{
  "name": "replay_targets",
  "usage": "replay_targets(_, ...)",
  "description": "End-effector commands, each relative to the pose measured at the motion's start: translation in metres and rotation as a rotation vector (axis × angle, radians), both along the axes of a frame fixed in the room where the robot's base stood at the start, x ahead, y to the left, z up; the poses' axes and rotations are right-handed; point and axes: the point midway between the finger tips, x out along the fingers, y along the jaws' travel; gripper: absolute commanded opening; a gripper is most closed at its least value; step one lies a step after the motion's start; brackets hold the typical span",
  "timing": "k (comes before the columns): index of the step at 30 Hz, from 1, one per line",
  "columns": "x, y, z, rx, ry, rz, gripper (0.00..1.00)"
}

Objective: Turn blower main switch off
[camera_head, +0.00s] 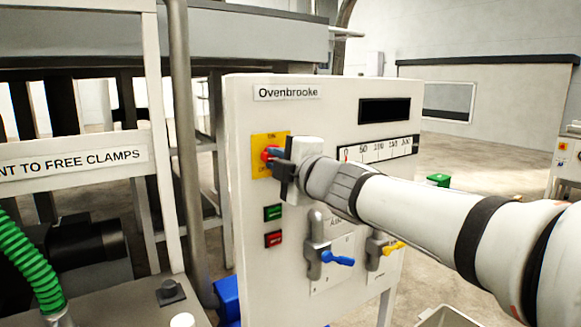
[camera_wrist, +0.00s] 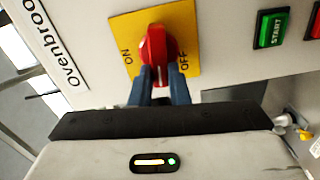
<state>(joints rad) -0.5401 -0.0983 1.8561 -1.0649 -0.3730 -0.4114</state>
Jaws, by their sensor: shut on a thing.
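The blower main switch is a red rotary knob (camera_wrist: 154,46) on a yellow plate marked ON and OFF (camera_wrist: 187,25). In the wrist view ON is left of the knob and OFF is right of it, and the knob's long side runs roughly up and down between them. In the head view the knob (camera_head: 268,154) sits on the upper left of the white Ovenbrooke panel (camera_head: 250,120), partly hidden by my gripper (camera_head: 277,160). My gripper, also in the wrist view (camera_wrist: 158,72), is shut on the knob, its fingers on either side.
A green START button (camera_wrist: 271,28) and a red button (camera_head: 273,239) are below the switch. Levers with blue (camera_head: 338,258) and yellow (camera_head: 393,247) handles stick out lower on the panel. A grey post (camera_head: 187,140) and labelled frame (camera_head: 72,163) stand left, with a green hose (camera_head: 28,265).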

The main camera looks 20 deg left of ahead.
Motion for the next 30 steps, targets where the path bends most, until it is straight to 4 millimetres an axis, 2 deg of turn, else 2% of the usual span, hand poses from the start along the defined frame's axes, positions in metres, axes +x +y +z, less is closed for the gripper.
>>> replay_targets(9, -0.0002, 0.0002, -0.0036, -0.079, -0.089, 0.0, 0.0)
replay_targets(25, -0.0001, 0.0002, -0.0035, -0.094, -0.107, 0.0, 0.0)
replay_targets(26, -0.0001, 0.0002, -0.0035, -0.094, -0.107, 0.0, 0.16)
replay_targets(30, -0.0001, 0.0002, -0.0033, -0.093, -0.106, 0.0, 0.28)
